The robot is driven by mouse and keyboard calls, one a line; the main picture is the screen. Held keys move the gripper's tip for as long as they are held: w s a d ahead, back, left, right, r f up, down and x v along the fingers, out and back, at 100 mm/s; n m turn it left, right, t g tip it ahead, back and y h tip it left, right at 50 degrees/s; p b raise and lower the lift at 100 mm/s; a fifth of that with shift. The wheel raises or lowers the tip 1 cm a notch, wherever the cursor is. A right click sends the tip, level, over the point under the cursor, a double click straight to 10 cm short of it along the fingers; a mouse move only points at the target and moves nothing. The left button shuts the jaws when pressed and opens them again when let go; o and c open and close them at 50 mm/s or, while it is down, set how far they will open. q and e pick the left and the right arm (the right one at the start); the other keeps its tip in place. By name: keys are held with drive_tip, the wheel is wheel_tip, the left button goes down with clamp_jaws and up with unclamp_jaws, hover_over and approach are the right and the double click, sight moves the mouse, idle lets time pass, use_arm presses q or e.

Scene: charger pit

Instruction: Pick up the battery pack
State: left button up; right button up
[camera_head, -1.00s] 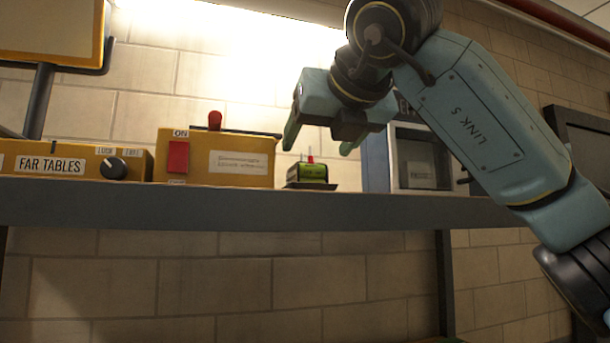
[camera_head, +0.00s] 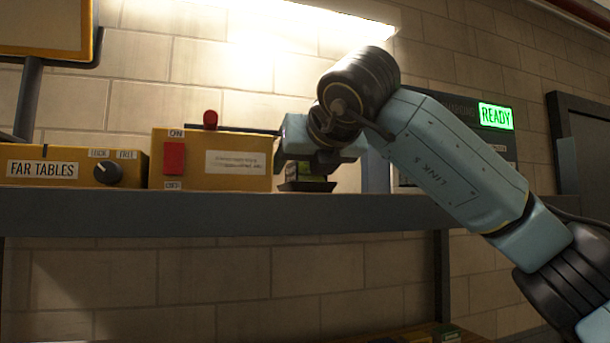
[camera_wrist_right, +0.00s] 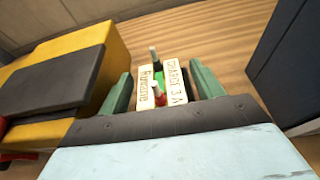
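The battery pack (camera_head: 315,171) is green and sits on a small dark tray (camera_head: 307,186) on the shelf, mostly hidden behind my right gripper in the head view. In the right wrist view the pack (camera_wrist_right: 160,78) shows a green strip, two pale lettered labels, and a red and a dark terminal. My right gripper (camera_wrist_right: 161,88) is open, with one green finger on each side of the pack. A narrow gap shows at the left finger; contact at the right finger is unclear. My left gripper is not in view.
A yellow box (camera_head: 212,160) with a red switch stands close left of the pack. Further left is the yellow FAR TABLES panel (camera_head: 70,168) with a knob. A dark cabinet face (camera_wrist_right: 285,65) rises at right. A green READY sign (camera_head: 495,116) glows on the wall unit.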

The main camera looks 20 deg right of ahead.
drive_tip(key=c, duration=1.2)
drive_tip(key=shift+o, duration=0.2)
drive_tip(key=shift+r, duration=0.1)
